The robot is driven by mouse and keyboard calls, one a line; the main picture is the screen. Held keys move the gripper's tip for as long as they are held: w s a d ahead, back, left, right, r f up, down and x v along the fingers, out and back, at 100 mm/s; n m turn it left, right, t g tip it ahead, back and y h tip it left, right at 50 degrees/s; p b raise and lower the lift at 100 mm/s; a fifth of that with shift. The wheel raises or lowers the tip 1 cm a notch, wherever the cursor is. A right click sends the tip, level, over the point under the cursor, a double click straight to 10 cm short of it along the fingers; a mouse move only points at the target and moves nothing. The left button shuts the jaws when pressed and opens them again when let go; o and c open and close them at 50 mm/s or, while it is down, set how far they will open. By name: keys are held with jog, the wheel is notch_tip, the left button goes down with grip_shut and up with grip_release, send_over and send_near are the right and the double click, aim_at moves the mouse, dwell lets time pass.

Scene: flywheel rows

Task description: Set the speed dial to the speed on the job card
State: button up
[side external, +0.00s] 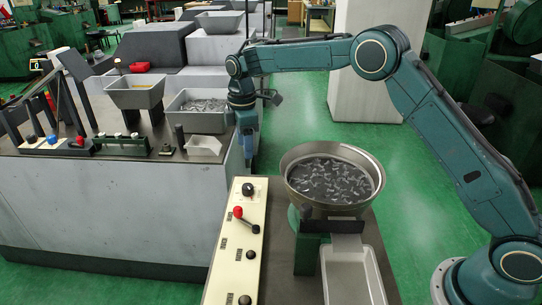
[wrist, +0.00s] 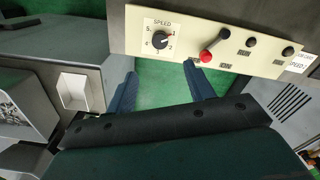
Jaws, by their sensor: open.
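The speed dial (wrist: 160,40) is a black round knob on a white plate marked SPEED with numbers around it. Its white pointer mark seems to face the upper right. The dial also shows at the far end of the cream panel in the side view (side external: 249,189). A white card (wrist: 298,62) at the right edge of the wrist view has small print with the word SPEED; its digit is hard to read. My gripper (wrist: 158,70) is open and empty, its blue fingers pointing toward the dial and apart from it. In the side view my gripper (side external: 248,160) hangs just beyond the panel's far end.
The cream panel (side external: 226,268) carries a red-knobbed lever (side external: 238,212) near the dial and several black knobs. A metal bowl of small parts (side external: 296,180) stands to the right, above a white tray (side external: 350,275). A grey bench (side external: 120,200) is at left.

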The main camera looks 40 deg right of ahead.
aim_at(248, 186)
jog(key=shift+f, duration=0.15)
notch_tip(248, 186, down, 14)
jog(key=shift+r, duration=0.25)
dwell(0.6)
jog(key=c, duration=1)
